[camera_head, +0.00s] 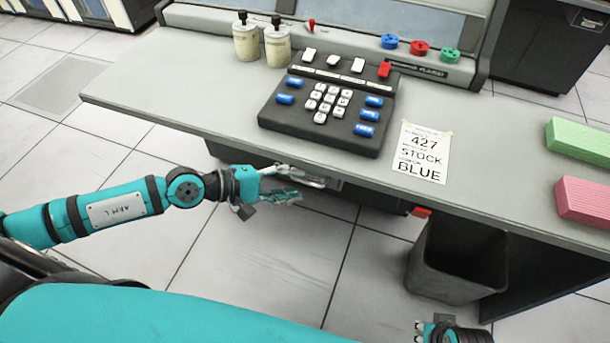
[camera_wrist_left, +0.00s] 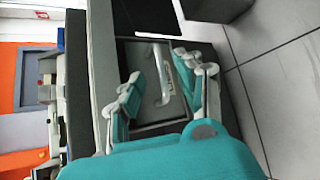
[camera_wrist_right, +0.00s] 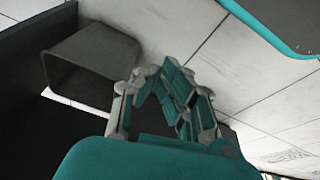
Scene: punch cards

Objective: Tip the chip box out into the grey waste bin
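The grey waste bin (camera_head: 455,270) stands upright on the floor under the right part of the desk. It also shows in the right wrist view (camera_wrist_right: 95,58). A grey box front with a pale bar handle and a small label, apparently the chip box (camera_wrist_left: 140,78), is under the desk in the left wrist view. My left gripper (camera_head: 305,184) is at the desk's front edge, fingers apart, facing this box; contact with the handle is unclear. My right gripper (camera_wrist_right: 158,72) has its fingertips close together with nothing visible between them. It is low, near the bin, mostly cut off in the head view.
The desk (camera_head: 180,80) carries a keypad console (camera_head: 325,110), two cream canisters (camera_head: 260,42), a paper note (camera_head: 422,152), and green (camera_head: 580,138) and pink (camera_head: 585,200) card stacks. A dark desk side panel (camera_head: 545,268) stands right of the bin. The tiled floor in front is clear.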

